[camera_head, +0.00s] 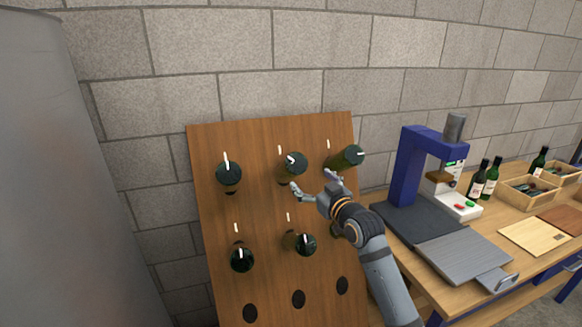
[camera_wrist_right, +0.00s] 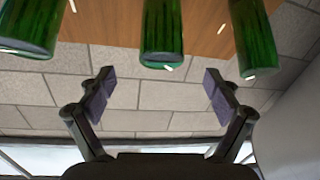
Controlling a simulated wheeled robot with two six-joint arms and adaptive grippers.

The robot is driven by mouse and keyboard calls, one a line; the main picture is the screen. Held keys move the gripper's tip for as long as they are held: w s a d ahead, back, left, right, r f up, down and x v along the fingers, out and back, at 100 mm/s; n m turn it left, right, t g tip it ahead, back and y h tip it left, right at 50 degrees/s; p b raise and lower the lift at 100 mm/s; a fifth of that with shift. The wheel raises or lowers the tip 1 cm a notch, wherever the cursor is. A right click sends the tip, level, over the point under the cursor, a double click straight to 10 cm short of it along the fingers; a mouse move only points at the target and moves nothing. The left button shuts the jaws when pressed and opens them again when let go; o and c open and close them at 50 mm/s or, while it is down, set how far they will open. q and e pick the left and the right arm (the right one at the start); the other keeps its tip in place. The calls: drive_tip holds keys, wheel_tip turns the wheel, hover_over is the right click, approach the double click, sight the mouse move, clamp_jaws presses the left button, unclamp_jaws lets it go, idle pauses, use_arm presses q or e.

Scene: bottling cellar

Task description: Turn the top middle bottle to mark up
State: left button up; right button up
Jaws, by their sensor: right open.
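The top middle bottle (camera_head: 298,165) is dark green and sticks base-first out of the wooden board (camera_head: 265,205). The short white mark on its base points to the left and slightly up, while the white line on the board above it is upright. My right gripper (camera_head: 315,183) is open and empty, just below and right of this bottle, apart from it. In the right wrist view the middle green bottle (camera_wrist_right: 162,28) lies beyond the gap between the open fingers (camera_wrist_right: 158,88), with a white mark at its base edge. My left gripper is not in view.
The top left bottle (camera_head: 229,175) and top right bottle (camera_head: 345,158) flank it closely. More bottles sit in the row below, one partly hidden by my right arm; the bottom holes (camera_head: 298,299) are empty. A blue press (camera_head: 408,165) and workbench (camera_head: 540,238) stand at right.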

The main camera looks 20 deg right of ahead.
sight(294, 166)
drive_tip(key=w, duration=0.3)
drive_tip(key=w+a+p, duration=0.1)
drive_tip(key=w, duration=0.3)
drive_tip(key=w+a+p, duration=0.1)
drive_tip(key=w, duration=0.2)
drive_tip(key=shift+w, duration=0.25)
drive_tip(key=shift+c, duration=0.3)
